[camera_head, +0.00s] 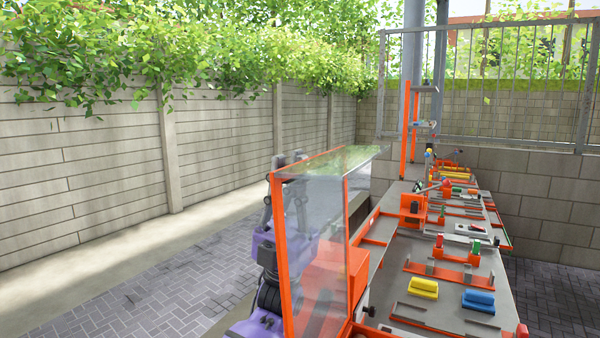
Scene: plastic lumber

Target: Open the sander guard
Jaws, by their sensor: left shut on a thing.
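The sander guard (322,240) is a clear box-like cover with orange edges, standing upright at the near left end of the workbench. Its clear top panel (345,160) reaches out to the right. My left gripper (289,160) is at the guard's upper left corner, shut on the guard's edge; its fingertips are small and partly hidden by the orange frame. The sander itself is hard to make out behind the panel. My right gripper is not in view.
A grey workbench (392,270) runs away to the right, with orange fixtures, a yellow block (423,287) and a blue block (478,300) on it. A block wall (85,170) stands left, with open paving (150,300) before it. A metal railing (480,85) is behind.

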